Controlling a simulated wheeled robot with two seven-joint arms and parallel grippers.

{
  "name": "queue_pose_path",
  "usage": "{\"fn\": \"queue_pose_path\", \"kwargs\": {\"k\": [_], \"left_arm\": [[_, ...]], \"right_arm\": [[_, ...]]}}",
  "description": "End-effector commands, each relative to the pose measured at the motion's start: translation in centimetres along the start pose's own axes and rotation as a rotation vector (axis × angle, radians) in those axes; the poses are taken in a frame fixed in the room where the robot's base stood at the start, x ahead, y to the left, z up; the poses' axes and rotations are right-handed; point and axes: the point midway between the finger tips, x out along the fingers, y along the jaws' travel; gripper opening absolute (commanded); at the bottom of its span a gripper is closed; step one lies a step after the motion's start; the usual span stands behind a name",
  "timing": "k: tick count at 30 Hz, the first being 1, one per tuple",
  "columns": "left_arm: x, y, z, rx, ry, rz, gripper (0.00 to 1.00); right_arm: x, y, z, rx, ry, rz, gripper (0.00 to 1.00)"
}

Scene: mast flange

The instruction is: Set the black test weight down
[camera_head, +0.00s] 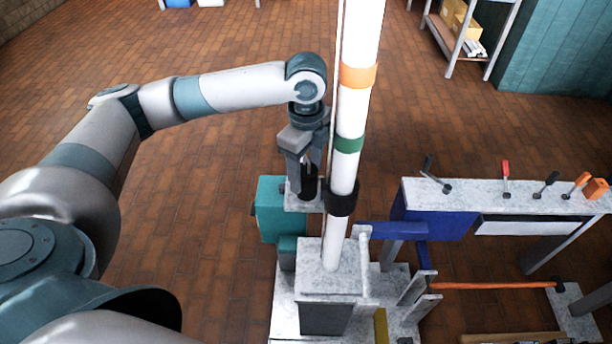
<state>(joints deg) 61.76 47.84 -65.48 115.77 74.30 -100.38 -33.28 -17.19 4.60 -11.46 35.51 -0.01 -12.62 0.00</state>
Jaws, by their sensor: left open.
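The black test weight (309,187) looks like a small dark cylinder. It stands on the grey top (298,204) of a teal block, just left of the white mast (352,105). My left gripper (307,170) points down at the weight from above, with its fingers open around the weight's upper part. The fingers hide some of the weight, and I cannot tell whether they touch it. My right gripper is not in view.
The mast, with orange (358,76), green (348,144) and black (341,199) bands, rises close beside the gripper from a grey base (327,284). A grey bench (505,197) with several tools stands at the right. The brick floor at the left is clear.

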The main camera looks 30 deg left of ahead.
Motion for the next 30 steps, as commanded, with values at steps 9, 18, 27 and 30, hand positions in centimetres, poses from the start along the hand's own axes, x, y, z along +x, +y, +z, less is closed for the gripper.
{"fn": "queue_pose_path", "kwargs": {"k": [9,18,27,30], "left_arm": [[-5.2,-0.1,0.0,0.001,0.000,-0.006,0.57],[-9.4,-0.1,0.0,0.001,0.000,-0.002,0.57],[-10.2,0.0,0.0,0.000,0.001,0.000,0.57],[-10.2,0.0,0.0,0.000,0.001,0.000,0.57]], "right_arm": [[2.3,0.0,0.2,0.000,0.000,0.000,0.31],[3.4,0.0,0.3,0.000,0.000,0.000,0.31],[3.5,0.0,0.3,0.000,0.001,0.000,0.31],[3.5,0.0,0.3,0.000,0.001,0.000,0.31]]}}
